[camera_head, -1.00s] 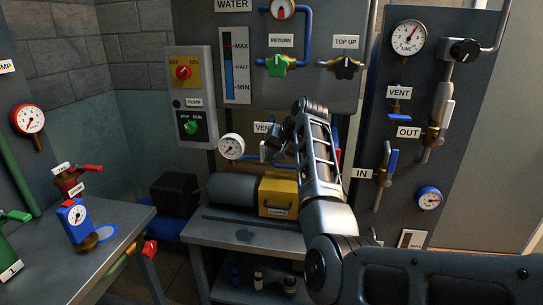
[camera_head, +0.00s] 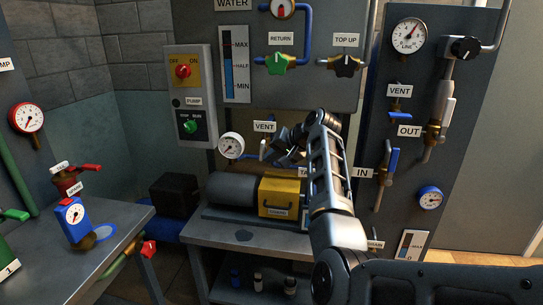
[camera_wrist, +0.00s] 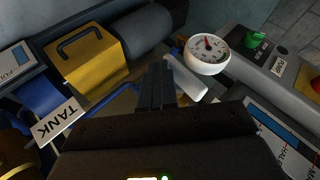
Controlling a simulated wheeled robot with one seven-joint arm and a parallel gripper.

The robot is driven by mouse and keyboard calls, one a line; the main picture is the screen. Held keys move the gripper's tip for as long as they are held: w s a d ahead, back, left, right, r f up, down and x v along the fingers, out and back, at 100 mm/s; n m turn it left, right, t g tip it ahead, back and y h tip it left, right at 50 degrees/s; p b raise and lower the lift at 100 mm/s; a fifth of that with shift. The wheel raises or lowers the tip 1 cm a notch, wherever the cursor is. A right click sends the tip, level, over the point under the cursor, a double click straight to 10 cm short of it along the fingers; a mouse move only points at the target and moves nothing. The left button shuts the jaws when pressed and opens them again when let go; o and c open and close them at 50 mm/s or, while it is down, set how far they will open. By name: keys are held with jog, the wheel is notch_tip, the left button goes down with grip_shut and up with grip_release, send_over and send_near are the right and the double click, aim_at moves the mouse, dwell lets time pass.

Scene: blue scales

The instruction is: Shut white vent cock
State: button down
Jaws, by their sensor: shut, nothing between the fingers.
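The white vent cock's lever (camera_wrist: 187,78) shows in the wrist view as a pale bar slanting down to the right, just right of my fingertips. In the head view the lever (camera_head: 262,149) is small and close to upright below the VENT label (camera_head: 264,127), right of a white gauge. My gripper (camera_wrist: 155,82) is shut and empty, its fingers beside the lever. I cannot tell whether they touch it. In the head view my gripper (camera_head: 276,151) is just right of the lever, partly hidden by my wrist. The cock's body is mostly hidden.
The white round gauge (camera_wrist: 207,54) is close beyond the lever; it also shows in the head view (camera_head: 231,146). A yellow box (camera_head: 281,196) and grey motor (camera_head: 232,188) sit below. The TANK label (camera_wrist: 58,119) is near. Another VENT cock (camera_head: 398,107) is on the right panel.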

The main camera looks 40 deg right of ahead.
jog(key=f+m+t+y+b, duration=0.1)
jog(key=t+b, duration=0.2)
jog(key=b, duration=0.3)
jog(key=w+a+m+t+y+b, duration=0.1)
jog(key=m+t+b, duration=0.1)
jog(key=t+b, duration=0.2)
jog(key=w+f+m+t+y+b, duration=0.1)
jog(key=t+b, duration=0.3)
jog(key=b, duration=0.5)
jog(key=shift+a+f+y+b, duration=0.25)
jog(key=shift+f+y+b, duration=0.15)
jog(key=shift+y, duration=0.1)
jog(key=shift+a+r+m+t+b, duration=0.1)
jog(key=shift+m+t+b, duration=0.3)
jog(key=shift+b, duration=0.25)
jog(key=shift+w+a+b, duration=0.1)
jog(key=shift+w+b, duration=0.1)
jog(key=shift+b, duration=0.9)
dwell(0.8)
